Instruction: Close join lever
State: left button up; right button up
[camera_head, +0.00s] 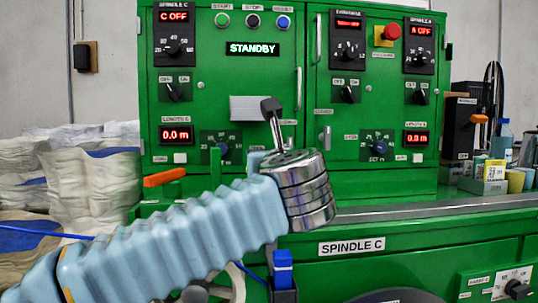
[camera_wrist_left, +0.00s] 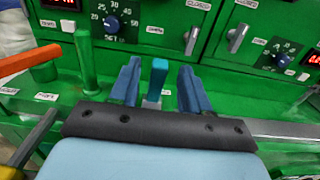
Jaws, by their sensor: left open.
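In the left wrist view a lever with a teal grip (camera_wrist_left: 159,76) stands upright on the green machine. My left gripper (camera_wrist_left: 159,82) is open, with one blue finger on each side of this lever. There is a visible gap on both sides, and I cannot tell how deep the lever sits between the fingers. In the head view my pale blue left arm reaches in from the left, and its metal wrist hides most of that gripper. I see no label naming the join lever. My right gripper cannot be made out.
An orange handle (camera_head: 165,177) and a green post (camera_head: 215,166) stand left of the teal lever; the orange handle also shows in the wrist view (camera_wrist_left: 30,60). Behind rises the green control panel (camera_head: 235,90) with dials and switches. Small boxes (camera_head: 490,172) sit at the right.

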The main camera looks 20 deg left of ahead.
pick_arm(q)
jog(key=x, duration=0.4)
grip_shut()
dwell(0.4)
